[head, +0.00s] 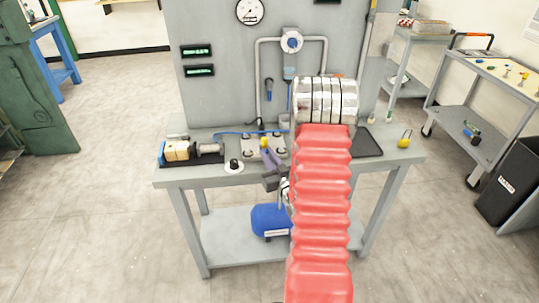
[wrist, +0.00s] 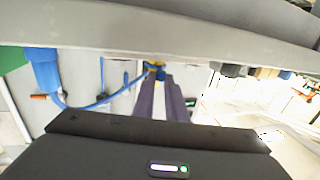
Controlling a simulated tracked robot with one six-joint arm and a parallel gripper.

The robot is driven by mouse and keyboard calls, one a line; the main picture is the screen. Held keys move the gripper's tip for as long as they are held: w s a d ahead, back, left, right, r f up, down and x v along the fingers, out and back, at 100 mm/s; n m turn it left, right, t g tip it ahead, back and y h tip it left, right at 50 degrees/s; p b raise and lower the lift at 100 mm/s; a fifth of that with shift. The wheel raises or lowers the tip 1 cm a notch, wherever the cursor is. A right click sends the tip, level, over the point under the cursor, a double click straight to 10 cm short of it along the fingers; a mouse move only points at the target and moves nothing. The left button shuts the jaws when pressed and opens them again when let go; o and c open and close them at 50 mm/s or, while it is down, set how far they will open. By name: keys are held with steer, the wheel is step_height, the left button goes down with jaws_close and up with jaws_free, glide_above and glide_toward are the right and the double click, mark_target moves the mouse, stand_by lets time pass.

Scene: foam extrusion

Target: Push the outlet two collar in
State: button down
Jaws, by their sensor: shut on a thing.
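A small grey manifold block (head: 252,146) with dark round fittings sits on the workbench in front of the panel. A small yellow fitting (head: 264,143) shows at its middle. My gripper (head: 267,156) reaches in from the front with its purple fingers at this fitting. In the wrist view, my gripper (wrist: 160,82) is shut at a small yellow-and-blue fitting (wrist: 155,68). I take this fitting to be the outlet two collar, but no label is readable. Whether the collar is pressed in cannot be told. My red-sleeved arm hides the right part of the bench.
A blue hose (wrist: 95,103) runs from a blue cylinder (wrist: 42,72) toward the fitting. A motor-like unit (head: 190,150) lies at the bench's left, a black tray (head: 367,142) at its right, with a yellow object (head: 405,139). A blue tank (head: 268,220) stands on the lower shelf.

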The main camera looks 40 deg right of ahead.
steer(key=shift+f, duration=0.15)
steer(key=c, duration=1.8)
jaws_free()
steer(key=shift+o, duration=0.2)
steer(key=shift+s, duration=0.1)
steer(key=v, duration=1.3)
steer(key=shift+s+a, duration=0.2)
steer(key=shift+s, duration=0.1)
